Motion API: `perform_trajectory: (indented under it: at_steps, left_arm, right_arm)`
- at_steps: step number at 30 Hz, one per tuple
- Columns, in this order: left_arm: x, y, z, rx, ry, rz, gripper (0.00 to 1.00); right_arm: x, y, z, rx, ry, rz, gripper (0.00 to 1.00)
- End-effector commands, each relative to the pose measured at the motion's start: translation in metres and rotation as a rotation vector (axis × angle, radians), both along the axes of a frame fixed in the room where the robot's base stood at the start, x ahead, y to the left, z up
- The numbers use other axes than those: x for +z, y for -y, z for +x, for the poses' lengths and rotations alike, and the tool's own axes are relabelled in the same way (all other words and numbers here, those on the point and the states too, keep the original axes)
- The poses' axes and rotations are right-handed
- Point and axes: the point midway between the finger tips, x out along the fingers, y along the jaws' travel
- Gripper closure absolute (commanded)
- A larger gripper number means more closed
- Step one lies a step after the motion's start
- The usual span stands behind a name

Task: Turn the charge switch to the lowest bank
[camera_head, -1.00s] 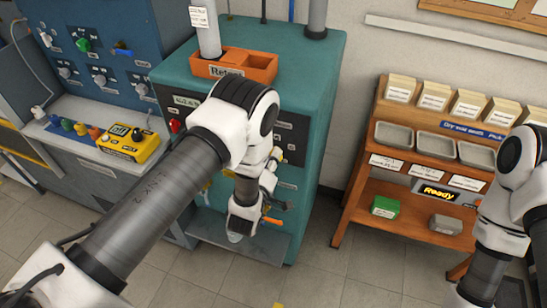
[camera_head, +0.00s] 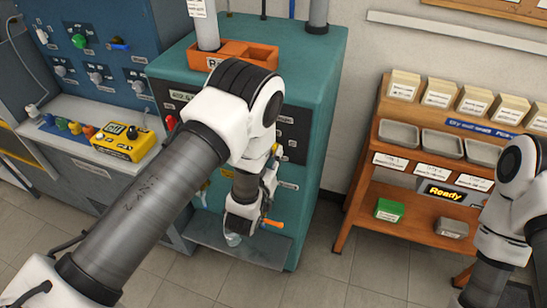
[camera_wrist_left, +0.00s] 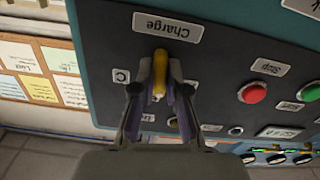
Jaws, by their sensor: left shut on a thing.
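The charge switch (camera_wrist_left: 160,68) has a yellow handle on a dark panel, beside a "Charge" label (camera_wrist_left: 168,27) that appears upside down in the left wrist view. The handle stands nearly vertical in that picture. My left gripper (camera_wrist_left: 160,92) is shut on it, one finger on each side. My right gripper is out of view.
A red button (camera_wrist_left: 252,92) and a green one (camera_wrist_left: 312,91) sit on the same panel. The teal cabinet (camera_head: 318,95) carries an orange tray (camera_head: 262,53) on top. A wooden shelf (camera_head: 365,190) stands at right, a yellow meter (camera_head: 125,143) at left. Floor between is clear.

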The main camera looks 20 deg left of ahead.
Motion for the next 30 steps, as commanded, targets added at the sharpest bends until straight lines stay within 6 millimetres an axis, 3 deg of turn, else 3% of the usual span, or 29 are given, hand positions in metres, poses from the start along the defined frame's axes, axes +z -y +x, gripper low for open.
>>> perform_trajectory:
  at_steps: [9,25,26,27,30]
  left_arm:
    - [-0.003,0.0001,-0.0012,-0.001,-0.002,0.131,1.0]
    - [-0.0028,0.0001,-0.0014,-0.001,-0.003,0.155,1.0]
    - [-0.0028,0.0001,-0.0014,-0.001,-0.003,0.155,0.76]
    - [-0.0026,0.0001,-0.0013,-0.001,-0.003,0.154,0.62]
    - [-0.0019,0.0,-0.001,-0.001,-0.001,0.154,0.61]
  right_arm:
    - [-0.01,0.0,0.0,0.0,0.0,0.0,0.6]
    - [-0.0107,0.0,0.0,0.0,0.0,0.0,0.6]
    - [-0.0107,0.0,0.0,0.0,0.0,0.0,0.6]
    - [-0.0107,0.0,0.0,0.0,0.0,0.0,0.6]
    - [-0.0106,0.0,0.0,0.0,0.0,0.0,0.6]
